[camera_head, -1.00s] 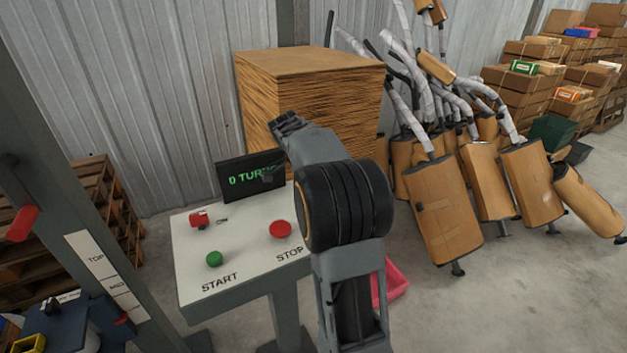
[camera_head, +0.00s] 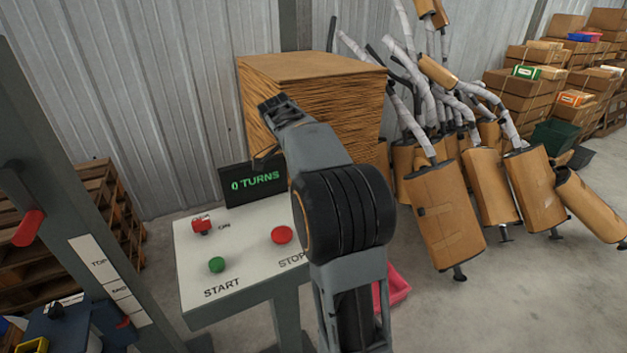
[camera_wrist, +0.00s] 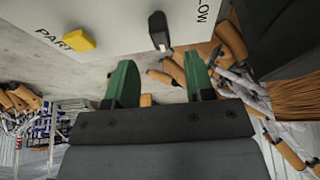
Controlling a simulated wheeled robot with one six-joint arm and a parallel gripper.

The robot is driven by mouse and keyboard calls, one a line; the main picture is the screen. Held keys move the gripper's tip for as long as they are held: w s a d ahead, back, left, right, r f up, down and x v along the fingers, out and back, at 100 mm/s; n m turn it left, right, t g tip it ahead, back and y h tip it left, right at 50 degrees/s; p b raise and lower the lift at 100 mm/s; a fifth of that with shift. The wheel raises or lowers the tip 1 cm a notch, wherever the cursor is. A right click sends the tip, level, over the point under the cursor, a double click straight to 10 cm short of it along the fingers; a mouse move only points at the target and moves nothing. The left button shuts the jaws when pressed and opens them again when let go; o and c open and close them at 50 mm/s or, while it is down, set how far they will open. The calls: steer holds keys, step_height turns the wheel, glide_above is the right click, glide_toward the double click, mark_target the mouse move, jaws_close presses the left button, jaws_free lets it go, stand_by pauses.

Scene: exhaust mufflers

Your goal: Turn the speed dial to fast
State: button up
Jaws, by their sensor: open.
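The speed dial (camera_wrist: 158,27) is a black knob with a pale mark at its lower end in the wrist view. It sits on the white control panel (camera_wrist: 120,25), beside lettering that reads "LOW", cut off at the picture edge. My gripper (camera_wrist: 159,80) is open, its two green fingers apart and empty. In the wrist picture the dial lies above the gap between the fingers, and no contact shows. In the head view my arm hides the dial and the gripper fingers. The panel (camera_head: 245,257) shows there left of my arm.
The panel carries a green START button (camera_head: 216,264), a red STOP button (camera_head: 282,235), a red switch (camera_head: 202,226) by "ON", and a display (camera_head: 254,186) reading "0 TURNS". A yellow knob (camera_wrist: 80,39) is near the dial. A cardboard stack (camera_head: 315,95) stands behind; wrapped mufflers (camera_head: 440,215) lean at right.

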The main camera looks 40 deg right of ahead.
steer(key=p+v, duration=0.1)
steer(key=v, duration=0.6)
steer(key=shift+r, duration=0.2)
steer(key=shift+a, duration=0.1)
